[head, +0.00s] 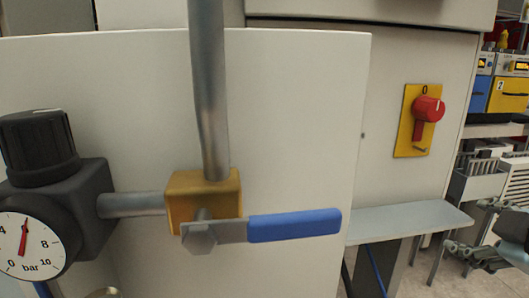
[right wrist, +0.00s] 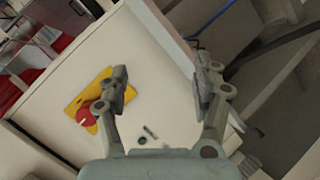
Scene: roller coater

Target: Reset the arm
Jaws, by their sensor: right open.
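My right gripper (head: 474,230) shows at the right edge of the head view, in front of the grey shelving and right of the small ledge. In the right wrist view its two fingers (right wrist: 164,75) stand wide apart with nothing between them. It is open and empty, and apart from the red rotary switch (head: 427,109) on its yellow plate (head: 408,132). That switch also shows in the right wrist view (right wrist: 84,115), left of the fingers. My left gripper is not in view.
A blue valve handle (head: 294,225) lies level on a brass valve (head: 204,197) in front of a white panel (head: 290,120). A pressure gauge (head: 30,245) with a black knob (head: 38,147) is at the left. A grey ledge (head: 410,219) juts out below the switch.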

